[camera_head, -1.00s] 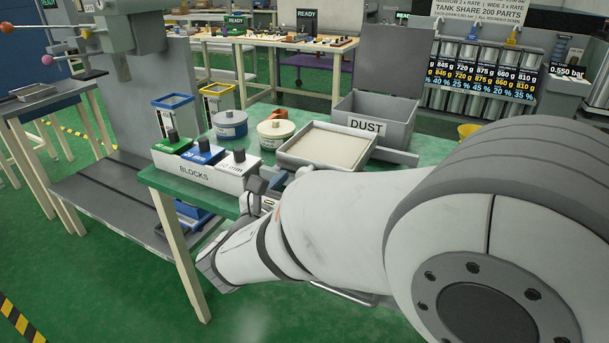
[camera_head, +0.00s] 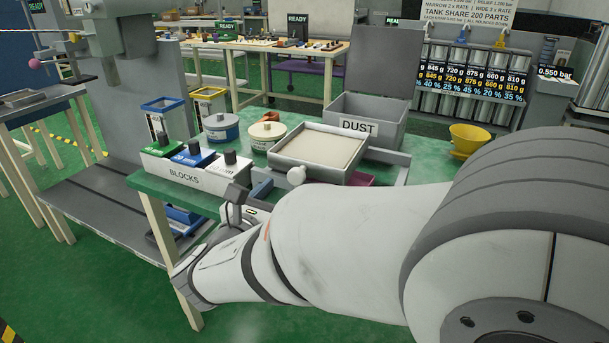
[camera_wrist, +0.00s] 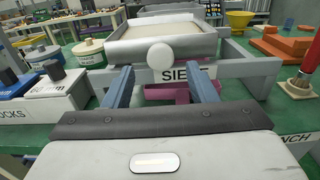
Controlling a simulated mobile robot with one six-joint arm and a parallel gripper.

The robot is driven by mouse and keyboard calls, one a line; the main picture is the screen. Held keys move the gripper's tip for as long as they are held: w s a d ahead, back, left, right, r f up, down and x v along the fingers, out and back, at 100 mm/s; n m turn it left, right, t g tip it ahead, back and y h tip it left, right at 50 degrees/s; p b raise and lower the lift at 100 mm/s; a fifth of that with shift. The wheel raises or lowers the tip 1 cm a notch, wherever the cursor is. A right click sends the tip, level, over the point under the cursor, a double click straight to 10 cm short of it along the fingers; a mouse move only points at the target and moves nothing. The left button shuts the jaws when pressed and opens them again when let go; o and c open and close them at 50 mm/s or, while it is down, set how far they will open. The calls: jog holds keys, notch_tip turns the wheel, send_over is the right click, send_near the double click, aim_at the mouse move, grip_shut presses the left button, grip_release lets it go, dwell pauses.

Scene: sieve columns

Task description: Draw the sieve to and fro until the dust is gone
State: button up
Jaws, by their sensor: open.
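The sieve (camera_head: 277,152) is a square grey tray on a grey frame, with a flat pale beige layer inside. It also shows in the wrist view (camera_wrist: 125,50), straight ahead. A round white knob (camera_head: 296,176) sits on its near wall; the knob (camera_wrist: 160,55) is near the middle of the wrist view. My gripper (camera_wrist: 165,78) is open, its two blue fingers pointing at the sieve, one to each side below the knob. Nothing is between the fingers. In the head view, my arm hides part of the gripper. A grey DUST bin (camera_head: 375,142) stands behind the sieve.
A white BLOCKS rack (camera_head: 183,176) with green, blue and white blocks stands left on the green bench. Two round tins (camera_head: 221,127) sit behind it. A magenta piece (camera_wrist: 165,93) lies under the sieve. A yellow funnel (camera_head: 469,138) is at the right.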

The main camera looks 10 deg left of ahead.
aim_at(294, 177)
jog(key=b+x, duration=0.1)
jog(key=x, duration=0.6)
jog(key=shift+r, duration=0.1)
jog(key=shift+c, duration=0.4)
grip_shut()
